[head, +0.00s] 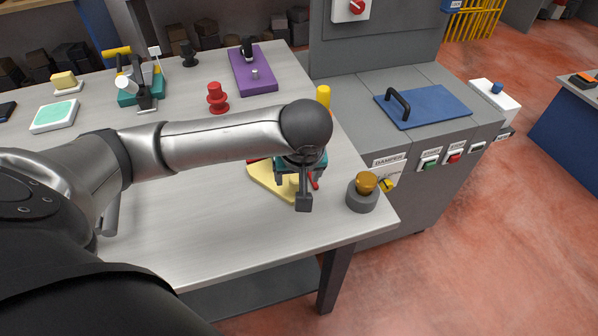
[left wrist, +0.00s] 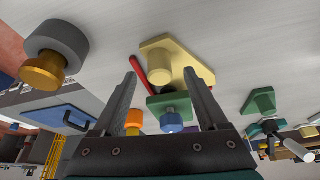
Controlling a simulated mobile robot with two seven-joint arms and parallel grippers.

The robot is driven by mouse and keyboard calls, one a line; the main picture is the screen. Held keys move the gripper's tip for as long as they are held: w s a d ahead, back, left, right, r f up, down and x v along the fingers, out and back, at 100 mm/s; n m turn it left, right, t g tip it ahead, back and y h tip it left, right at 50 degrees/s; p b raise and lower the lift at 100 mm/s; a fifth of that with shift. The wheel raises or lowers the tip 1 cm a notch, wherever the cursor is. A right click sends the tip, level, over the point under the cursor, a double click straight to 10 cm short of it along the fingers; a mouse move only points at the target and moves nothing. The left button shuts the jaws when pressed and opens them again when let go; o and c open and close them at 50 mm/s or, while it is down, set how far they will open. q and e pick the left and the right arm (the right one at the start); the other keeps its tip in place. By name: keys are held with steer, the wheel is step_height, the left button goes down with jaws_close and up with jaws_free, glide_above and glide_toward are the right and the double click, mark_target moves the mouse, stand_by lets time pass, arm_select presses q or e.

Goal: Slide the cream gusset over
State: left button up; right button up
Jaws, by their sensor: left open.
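The cream gusset (head: 262,178) is a flat pale-yellow plate lying on the workbench near its right edge, partly hidden by my left arm and gripper in the head view. The left wrist view shows the gusset (left wrist: 196,62) as an angular plate with a round cream knob standing on it. My left gripper (head: 296,190) is over the plate in the head view. In the left wrist view its two fingers (left wrist: 160,76) are spread wide, with the knob showing beyond and between their tips. Nothing is held between them. My right gripper is in neither view.
A red rod (left wrist: 138,70) lies beside the gusset. A green block with a blue knob (left wrist: 171,121) is close by. A grey cylinder with a gold knob (head: 362,194) stands at the bench corner. A red spool-shaped piece (head: 217,97) stands farther back. The front bench top is clear.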

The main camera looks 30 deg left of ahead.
arm_select(q)
steer(key=shift+b+x, duration=0.35)
steer(key=shift+x, duration=1.15)
jaws_close()
jaws_free()
